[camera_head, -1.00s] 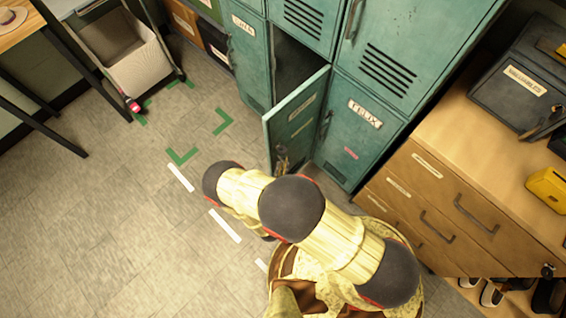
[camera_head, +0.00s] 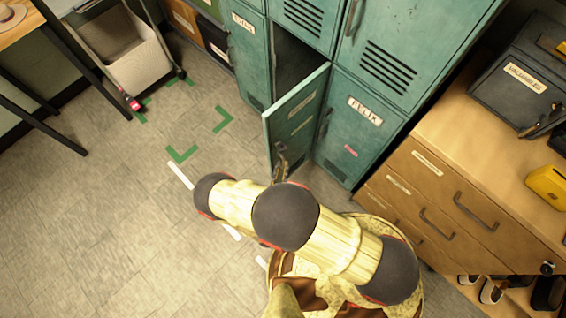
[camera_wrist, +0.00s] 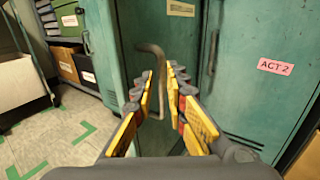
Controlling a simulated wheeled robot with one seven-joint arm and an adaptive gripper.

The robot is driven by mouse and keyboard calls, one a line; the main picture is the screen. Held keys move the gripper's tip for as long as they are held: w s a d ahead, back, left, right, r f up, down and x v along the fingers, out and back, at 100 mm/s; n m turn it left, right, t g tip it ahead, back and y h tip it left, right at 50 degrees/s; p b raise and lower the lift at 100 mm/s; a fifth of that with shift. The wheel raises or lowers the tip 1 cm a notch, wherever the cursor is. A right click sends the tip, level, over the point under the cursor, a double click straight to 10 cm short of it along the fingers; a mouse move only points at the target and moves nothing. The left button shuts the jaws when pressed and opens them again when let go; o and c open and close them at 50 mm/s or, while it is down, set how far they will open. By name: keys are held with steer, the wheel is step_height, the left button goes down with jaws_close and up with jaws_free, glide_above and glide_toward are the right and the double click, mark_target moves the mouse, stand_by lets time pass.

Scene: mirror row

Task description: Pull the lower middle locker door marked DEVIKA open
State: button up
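The teal lower middle locker door (camera_head: 296,118) stands swung out from its dark compartment (camera_head: 295,66) in the head view. Its labels are too blurred to read. In the wrist view the door (camera_wrist: 180,45) fills the middle, with a beige label at the top. Its hooked metal handle (camera_wrist: 160,68) runs down between the fingers of my gripper (camera_wrist: 160,75). The fingers are apart, with a gap beside the handle, and I see no firm grip. In the head view my gripper (camera_head: 281,168) is at the door's lower outer part, partly hidden by my arm.
The neighbouring locker door (camera_head: 350,130) on the right is shut. A wooden drawer cabinet (camera_head: 440,190) stands right of it. A wheeled bin (camera_head: 140,70) is at upper left. Floor (camera_head: 100,220) left of the door is clear, with green corner marks (camera_head: 181,154).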

steer(key=shift+s+a, duration=0.2)
steer(key=shift+s, duration=0.95)
steer(key=shift+s+a, duration=0.15)
steer(key=shift+s, duration=1)
steer(key=s+d+m+g+h, duration=0.1)
steer(key=s+d+g+h, duration=0.15)
steer(key=d+h, duration=0.45)
steer(key=s+d+r+m+g+h, duration=0.35)
steer(key=r+m+g, duration=0.25)
steer(key=r+m, duration=0.25)
step_height(320, 180, up, 26)
steer(key=s+a+m+g+y, duration=0.1)
steer(key=a+m+g+y, duration=0.1)
steer(key=m+g+y, duration=1.15)
steer(key=d+r+m+t, duration=0.5)
steer(key=d+r, duration=0.1)
steer(key=r, duration=0.4)
steer(key=d+r+m+t, duration=0.4)
steer(key=d+r+m, duration=0.2)
steer(key=r, duration=0.5)
steer(key=shift+w+d+r+t+p, duration=0.3)
steer(key=shift+w+d+t+p, duration=0.15)
steer(key=shift+d, duration=0.2)
